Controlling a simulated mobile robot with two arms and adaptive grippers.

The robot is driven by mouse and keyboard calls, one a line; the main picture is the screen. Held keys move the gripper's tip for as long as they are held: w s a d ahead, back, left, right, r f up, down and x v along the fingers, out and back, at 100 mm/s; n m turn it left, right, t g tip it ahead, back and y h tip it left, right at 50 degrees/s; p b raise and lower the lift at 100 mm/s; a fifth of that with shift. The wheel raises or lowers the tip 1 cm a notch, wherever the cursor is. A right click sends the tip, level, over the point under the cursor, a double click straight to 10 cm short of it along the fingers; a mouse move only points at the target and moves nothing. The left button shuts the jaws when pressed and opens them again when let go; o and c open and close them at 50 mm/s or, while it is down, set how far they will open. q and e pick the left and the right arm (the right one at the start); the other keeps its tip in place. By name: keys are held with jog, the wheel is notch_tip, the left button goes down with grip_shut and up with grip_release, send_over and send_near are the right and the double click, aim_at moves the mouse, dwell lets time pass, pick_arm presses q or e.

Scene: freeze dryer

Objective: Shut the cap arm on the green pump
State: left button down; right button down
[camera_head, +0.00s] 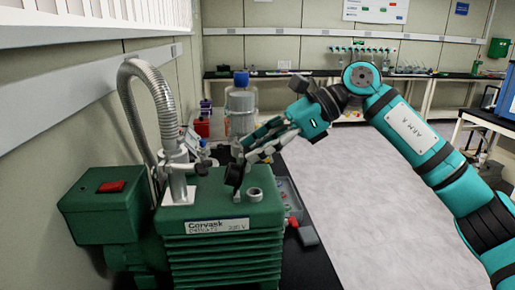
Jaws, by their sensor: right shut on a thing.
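The green pump (222,248) stands on a dark bench at the lower left, with a "Corvask" label on its front. A short pale round port (254,194) rises from its top and looks uncovered. The cap arm (235,174), with a dark round cap, stands raised just left of and behind the port. My right gripper (248,152) comes in from the right above the pump and is shut on the cap arm; its fingertips partly hide the contact. My left gripper is not in view.
A ribbed metal hose (150,95) rises from a fitting on the pump's left side. A blue-capped clear bottle (240,110) stands behind the gripper. Small items lie right of the pump. Pale open floor (365,220) is at the right.

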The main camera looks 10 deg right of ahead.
jog(key=c, duration=1)
grip_release()
jog(key=shift+d, duration=0.1)
jog(key=v, duration=1.2)
